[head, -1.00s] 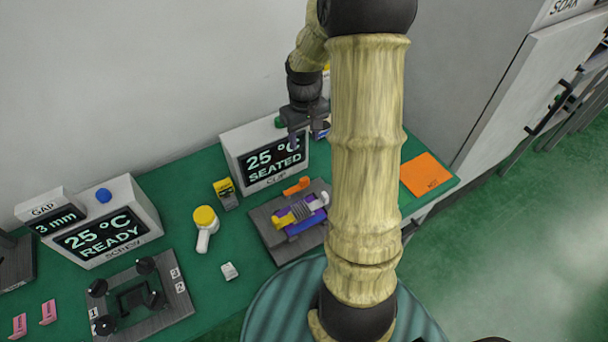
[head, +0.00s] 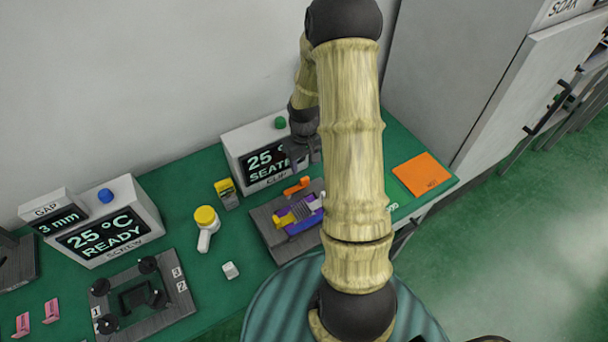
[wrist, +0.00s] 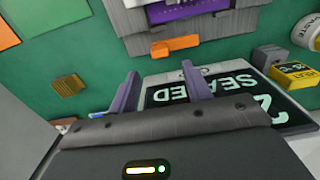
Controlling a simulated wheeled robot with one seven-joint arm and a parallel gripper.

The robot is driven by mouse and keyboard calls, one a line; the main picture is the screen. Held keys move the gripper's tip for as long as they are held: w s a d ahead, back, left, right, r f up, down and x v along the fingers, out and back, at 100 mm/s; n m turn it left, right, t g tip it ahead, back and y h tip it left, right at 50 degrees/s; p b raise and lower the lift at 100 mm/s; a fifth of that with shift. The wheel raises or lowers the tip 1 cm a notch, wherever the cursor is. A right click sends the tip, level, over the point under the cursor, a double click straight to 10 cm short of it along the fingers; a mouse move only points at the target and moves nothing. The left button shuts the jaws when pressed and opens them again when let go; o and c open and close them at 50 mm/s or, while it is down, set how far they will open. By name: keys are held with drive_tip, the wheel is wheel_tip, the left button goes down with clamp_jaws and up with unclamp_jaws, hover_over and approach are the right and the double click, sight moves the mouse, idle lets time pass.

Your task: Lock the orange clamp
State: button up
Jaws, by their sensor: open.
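The orange clamp lever (head: 297,186) sticks out from the far edge of a grey fixture (head: 268,232) on the green bench. In the wrist view the orange lever (wrist: 175,46) lies crosswise just beyond my fingertips, apart from them. The fixture holds a purple block (head: 304,216), with a yellow part (head: 284,220) at its left. My gripper (wrist: 160,82) is open, with nothing between its two purple-grey fingers. In the head view my gripper (head: 304,160) hangs above and behind the lever, in front of the display box. My arm hides the fixture's right end.
The display box (head: 240,150) reading 25 °C and SEATED stands close behind my gripper. A yellow-and-dark small box (head: 226,193) and a yellow-capped white bottle (head: 205,226) stand to the left. An orange sheet (head: 422,174) lies to the right.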

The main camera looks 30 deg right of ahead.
sight(304, 178)
wheel_tip(304, 178, down, 7)
drive_tip(key=shift+f+p, duration=0.1)
drive_tip(key=shift+p, duration=0.3)
drive_tip(key=shift+c, duration=0.2)
clamp_jaws()
